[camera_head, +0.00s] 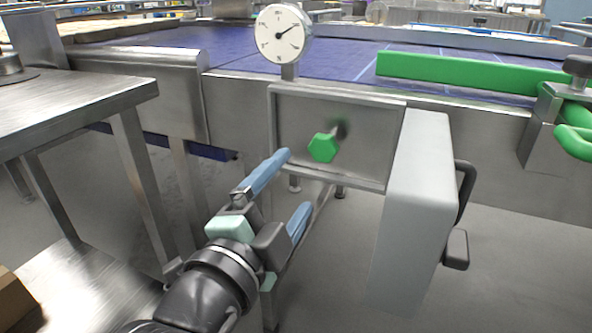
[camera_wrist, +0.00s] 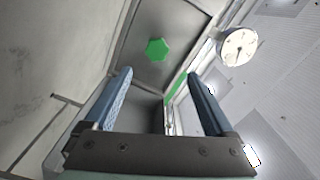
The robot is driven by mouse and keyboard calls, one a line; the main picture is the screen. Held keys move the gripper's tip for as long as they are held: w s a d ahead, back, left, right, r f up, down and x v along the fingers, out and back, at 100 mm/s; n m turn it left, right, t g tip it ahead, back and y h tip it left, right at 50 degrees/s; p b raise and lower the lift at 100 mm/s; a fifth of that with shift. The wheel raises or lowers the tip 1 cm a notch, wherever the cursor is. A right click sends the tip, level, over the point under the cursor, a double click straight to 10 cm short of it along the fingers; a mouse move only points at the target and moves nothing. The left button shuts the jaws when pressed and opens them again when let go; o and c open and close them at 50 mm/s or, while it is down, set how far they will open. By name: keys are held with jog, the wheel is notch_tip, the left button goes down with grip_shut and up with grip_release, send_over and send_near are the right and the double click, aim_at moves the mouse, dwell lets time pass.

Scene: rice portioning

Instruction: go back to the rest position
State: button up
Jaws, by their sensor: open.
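My gripper (camera_head: 289,187) is open and empty, with its two blue fingers apart, in front of a steel panel (camera_head: 372,161). In the wrist view my gripper (camera_wrist: 160,92) shows both blue fingers with nothing between them. A green hexagonal knob (camera_head: 323,147) sticks out from the panel, beyond the fingertips and apart from them. The knob also shows in the wrist view (camera_wrist: 157,50), above the gap between the fingers.
A round dial gauge (camera_head: 283,34) stands above the panel. A grey box-like housing (camera_head: 412,200) juts out at the panel's right. A steel table (camera_head: 70,100) stands at left. A green bar (camera_head: 450,69) lies along the blue conveyor (camera_head: 345,62). Floor at lower right is clear.

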jog(key=s+d+r+n+t+y+p, duration=0.2)
jog(key=s+r+n+t+p, duration=0.3)
jog(key=r, duration=0.8)
jog(key=s+d+r+n+t+y+p, duration=0.15)
jog(key=s+r+n+p, duration=0.35)
jog(key=r, duration=0.9)
jog(key=s+d+r+n+t+y+p, duration=0.1)
jog(key=s+r+n+t+y+p, duration=0.2)
jog(key=r+n, duration=0.7)
notch_tip(320, 180, up, 39)
jog(key=w+m+h+p, duration=0.1)
jog(key=w+m+p, duration=0.1)
jog(key=p, duration=3.4)
jog(key=shift+f+m+t, duration=0.2)
jog(key=shift+m+t, duration=0.15)
jog(key=shift+m, duration=0.15)
jog(key=shift+a+f, duration=0.1)
